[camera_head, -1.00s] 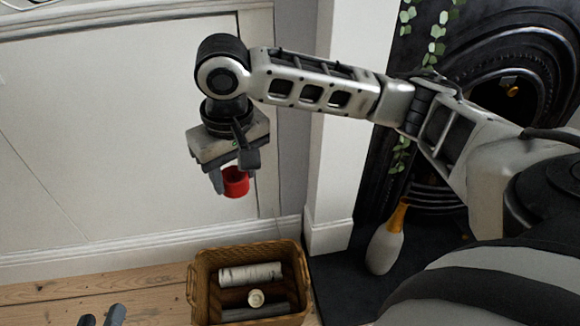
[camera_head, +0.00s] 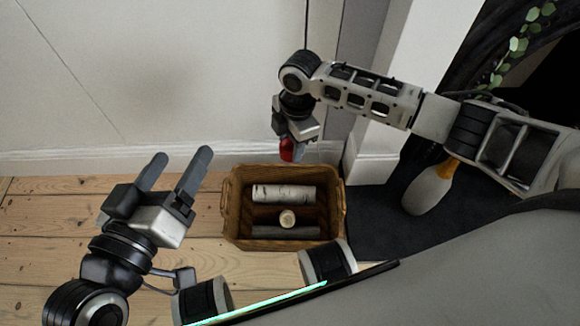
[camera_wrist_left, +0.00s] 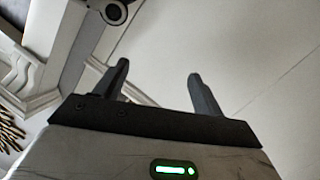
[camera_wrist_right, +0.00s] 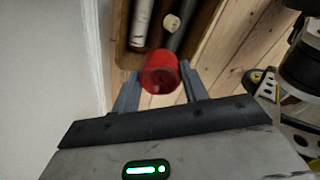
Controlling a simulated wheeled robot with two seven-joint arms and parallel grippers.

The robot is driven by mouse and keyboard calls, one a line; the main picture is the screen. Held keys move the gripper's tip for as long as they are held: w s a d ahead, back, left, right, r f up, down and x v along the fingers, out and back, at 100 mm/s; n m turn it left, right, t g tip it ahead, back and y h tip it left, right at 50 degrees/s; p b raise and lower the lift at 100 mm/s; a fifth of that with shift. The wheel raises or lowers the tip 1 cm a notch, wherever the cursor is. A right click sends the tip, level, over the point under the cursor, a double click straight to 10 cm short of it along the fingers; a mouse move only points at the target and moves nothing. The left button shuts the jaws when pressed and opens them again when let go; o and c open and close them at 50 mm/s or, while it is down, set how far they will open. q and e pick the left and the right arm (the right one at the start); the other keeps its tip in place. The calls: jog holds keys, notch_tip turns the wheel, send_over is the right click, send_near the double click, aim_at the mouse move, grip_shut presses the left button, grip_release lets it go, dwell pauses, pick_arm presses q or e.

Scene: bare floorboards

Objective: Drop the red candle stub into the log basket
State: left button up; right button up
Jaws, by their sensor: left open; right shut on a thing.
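The red candle stub (camera_head: 287,150) is held in my right gripper (camera_head: 290,150), which is shut on it above the back edge of the log basket. In the right wrist view the stub (camera_wrist_right: 160,73) sits between the two fingertips, with the basket (camera_wrist_right: 124,50) beyond it. The brown wicker log basket (camera_head: 232,205) stands on the floor and holds birch logs (camera_head: 284,194) and a pale round log end or stub (camera_head: 287,218). My left gripper (camera_head: 178,165) is open and empty, left of the basket. Its open fingers also show in the left wrist view (camera_wrist_left: 157,80).
A white skirting board and wall (camera_head: 100,158) run behind the basket. A bowling-pin-like object with an orange neck (camera_head: 428,188) stands on the dark hearth (camera_head: 375,222) at right. Bare floorboards (camera_head: 40,215) are free at left.

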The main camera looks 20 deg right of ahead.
pick_arm(q)
notch_tip(320, 180, up, 9)
jog(key=w+m+t+h+b, duration=0.2)
jog(key=m+t+h+b, duration=0.2)
jog(key=m+t+b, duration=0.1)
jog(key=shift+a+m+h+b, duration=0.3)
jog(key=shift+m+h+b, duration=0.15)
jog(key=shift+b, duration=0.3)
pick_arm(e)
notch_tip(320, 180, down, 13)
jog(key=s+a+n, duration=0.1)
jog(key=s+n, duration=0.1)
jog(key=n, duration=0.3)
jog(key=shift+n, duration=0.4)
pick_arm(q)
jog(key=shift+w, duration=0.1)
pick_arm(e)
jog(key=shift+r, duration=0.1)
jog(key=o, duration=1.1)
jog(key=shift+c, duration=0.2)
